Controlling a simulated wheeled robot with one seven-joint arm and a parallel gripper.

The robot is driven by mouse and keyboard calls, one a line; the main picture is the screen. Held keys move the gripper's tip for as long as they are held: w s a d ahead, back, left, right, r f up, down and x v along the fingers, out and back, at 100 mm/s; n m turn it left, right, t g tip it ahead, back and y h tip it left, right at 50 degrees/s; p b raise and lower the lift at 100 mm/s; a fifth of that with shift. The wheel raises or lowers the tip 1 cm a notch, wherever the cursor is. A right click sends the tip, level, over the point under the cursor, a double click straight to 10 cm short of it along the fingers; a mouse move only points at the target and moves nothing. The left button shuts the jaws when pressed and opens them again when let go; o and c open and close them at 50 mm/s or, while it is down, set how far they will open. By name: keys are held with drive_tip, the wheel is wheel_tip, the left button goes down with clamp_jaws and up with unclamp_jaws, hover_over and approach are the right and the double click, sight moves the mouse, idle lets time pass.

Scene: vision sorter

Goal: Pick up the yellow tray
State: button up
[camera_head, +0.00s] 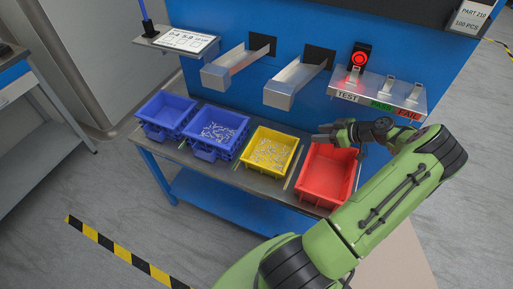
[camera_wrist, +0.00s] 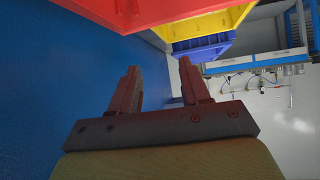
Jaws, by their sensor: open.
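The yellow tray (camera_head: 260,173) sits on the workbench between a blue tray and the red tray, with many small pale parts inside. Its yellow side also shows at the top of the wrist view (camera_wrist: 205,27). My gripper (camera_head: 318,132) is above the back of the bench, near the back left corner of the red tray and to the right of the yellow tray. In the wrist view my gripper's two fingers (camera_wrist: 161,88) stand apart with nothing between them. My gripper and the yellow tray are apart.
The red tray (camera_head: 322,198) looks empty and lies right of the yellow one, partly behind my arm. Two blue trays (camera_head: 208,150) stand to the left. Metal chutes (camera_head: 297,82) and a test shelf (camera_head: 382,93) with a lit red lamp jut out above the bench.

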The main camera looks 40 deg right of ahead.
sight(285, 135)
drive_tip(key=b+x, duration=0.1)
drive_tip(key=x, duration=0.4)
drive_tip(key=b+x, duration=0.1)
drive_tip(key=x, duration=0.4)
drive_tip(key=b+x, duration=0.1)
drive_tip(key=x, duration=0.4)
drive_tip(key=shift+w+d+f, duration=0.25)
drive_tip(key=shift+w+f, duration=0.1)
drive_tip(key=shift+r, duration=0.1)
clamp_jaws()
drive_tip(key=shift+s, duration=0.1)
drive_tip(key=shift+s, duration=0.1)
